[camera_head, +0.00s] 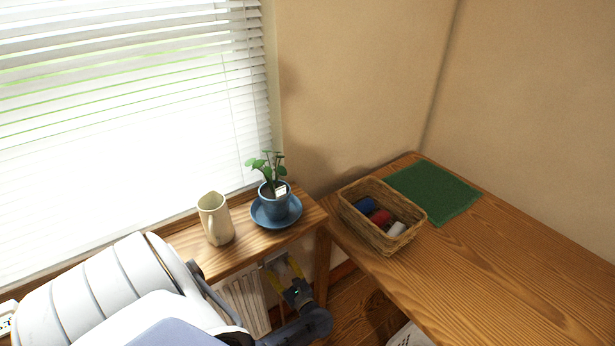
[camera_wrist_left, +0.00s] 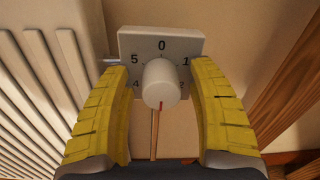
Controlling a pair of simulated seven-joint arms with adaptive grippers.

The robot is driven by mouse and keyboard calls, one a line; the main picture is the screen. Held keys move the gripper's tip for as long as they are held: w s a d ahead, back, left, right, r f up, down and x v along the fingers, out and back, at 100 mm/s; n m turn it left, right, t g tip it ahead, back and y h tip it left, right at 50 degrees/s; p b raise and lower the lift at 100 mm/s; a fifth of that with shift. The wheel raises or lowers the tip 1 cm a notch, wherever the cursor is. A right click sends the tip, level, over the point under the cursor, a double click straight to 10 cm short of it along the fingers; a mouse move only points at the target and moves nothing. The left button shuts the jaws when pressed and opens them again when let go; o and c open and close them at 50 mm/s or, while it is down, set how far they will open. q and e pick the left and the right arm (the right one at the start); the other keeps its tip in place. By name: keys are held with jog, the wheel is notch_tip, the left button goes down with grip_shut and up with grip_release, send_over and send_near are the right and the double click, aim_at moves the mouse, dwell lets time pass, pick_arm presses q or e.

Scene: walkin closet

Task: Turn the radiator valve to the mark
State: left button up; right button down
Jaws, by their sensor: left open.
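The radiator valve's round white knob (camera_wrist_left: 160,84) sits in front of a pale square dial plate (camera_wrist_left: 130,42) in the left wrist view. The plate shows 0 at the top, 1 at right, 5 and 4 at left; a digit at lower right is partly covered. A red line on the knob points almost straight down, away from the 0. My left gripper (camera_wrist_left: 161,72) is open, its yellow fingers on either side of the knob with gaps to it. In the head view my left gripper (camera_head: 283,269) is below the sill, by the radiator (camera_head: 243,300). My right gripper is out of view.
The wooden sill (camera_head: 245,248) above the gripper holds a cream jug (camera_head: 215,219) and a potted plant (camera_head: 274,200) on a blue saucer. A wooden table (camera_head: 480,270) at right bears a wicker basket (camera_head: 375,238) of coloured items and a green mat (camera_head: 434,190).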

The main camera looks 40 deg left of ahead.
pick_arm(q)
jog(key=v, duration=1.7)
jog(key=shift+d, duration=0.25)
jog(key=shift+s, duration=0.1)
